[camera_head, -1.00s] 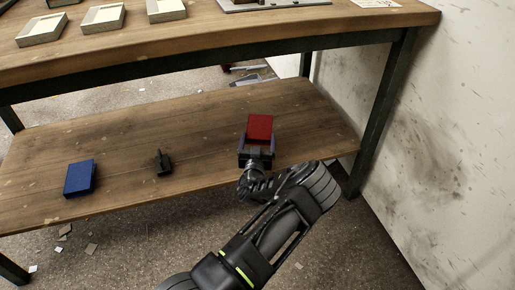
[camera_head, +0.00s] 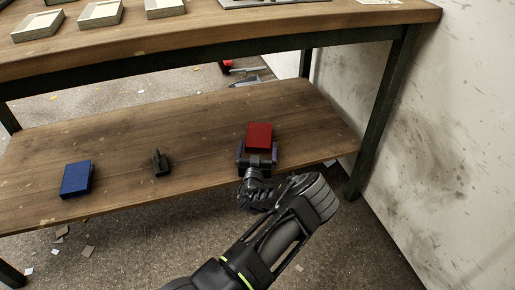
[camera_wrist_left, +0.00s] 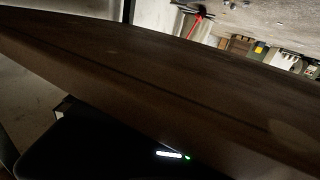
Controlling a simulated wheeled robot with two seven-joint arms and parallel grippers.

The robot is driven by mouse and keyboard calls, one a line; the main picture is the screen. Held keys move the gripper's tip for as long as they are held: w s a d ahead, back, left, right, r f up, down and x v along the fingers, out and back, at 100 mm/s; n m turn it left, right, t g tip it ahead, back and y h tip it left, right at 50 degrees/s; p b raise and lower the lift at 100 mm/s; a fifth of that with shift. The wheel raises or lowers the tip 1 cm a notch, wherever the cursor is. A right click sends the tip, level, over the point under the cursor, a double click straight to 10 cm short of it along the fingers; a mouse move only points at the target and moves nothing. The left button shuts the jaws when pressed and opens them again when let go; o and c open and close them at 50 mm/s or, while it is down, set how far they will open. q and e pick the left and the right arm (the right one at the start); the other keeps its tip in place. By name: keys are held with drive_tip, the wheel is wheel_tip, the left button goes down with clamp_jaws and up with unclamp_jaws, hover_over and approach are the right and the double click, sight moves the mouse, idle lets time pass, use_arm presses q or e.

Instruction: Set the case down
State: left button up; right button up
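The red case (camera_head: 259,135) is at the right part of the lower wooden shelf (camera_head: 215,130), near its front edge. It looks low over or on the shelf; I cannot tell if it touches. My left gripper (camera_head: 257,150) is at the near end of the red case. Its dark fingers stand at either side of that end and appear shut on it, though the contact is too small to see clearly. The left wrist view shows neither the case nor the fingers clearly. My right gripper is not in view.
A blue case (camera_head: 76,179) and a small black object (camera_head: 161,163) lie to the left on the shelf. The tabletop (camera_head: 200,35) above holds several pale trays (camera_head: 100,13). A table leg (camera_head: 381,115) and a stained wall (camera_head: 450,130) stand to the right.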

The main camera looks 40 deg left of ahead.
use_arm(q)
drive_tip(key=shift+r, duration=0.1)
drive_tip(key=shift+r, duration=0.15)
drive_tip(key=p+v, duration=0.4)
drive_tip(key=v, duration=0.8)
drive_tip(key=shift+a, duration=0.1)
